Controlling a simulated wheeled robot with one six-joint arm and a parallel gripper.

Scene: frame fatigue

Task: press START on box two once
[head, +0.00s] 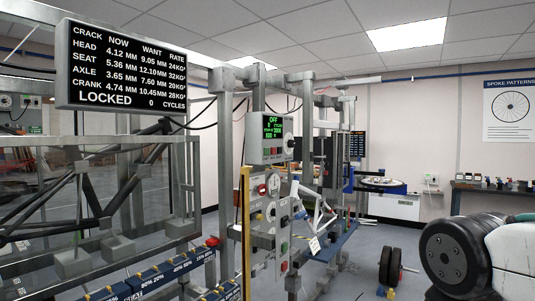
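A grey control box (268,138) with a green display reading OFF hangs on the frame post in mid-picture, with small coloured buttons under its display. Below it are grey panels (264,212) with a red emergency knob, round dials and several buttons, including a red one low down. I cannot read a box number or the word START on any of them. More equipment stands behind to the right, partly hidden by posts. My gripper is not in view; only a black joint and white link of my arm show at lower right.
A hanging screen (122,68) reads LOCKED and 0 cycles. A clear-walled test rig (80,210) with a dark bicycle frame fills the left. Blue labelled bins (150,278) line its front. Dark discs (391,267) stand on the floor, right of centre. Grey floor (350,275) is open between.

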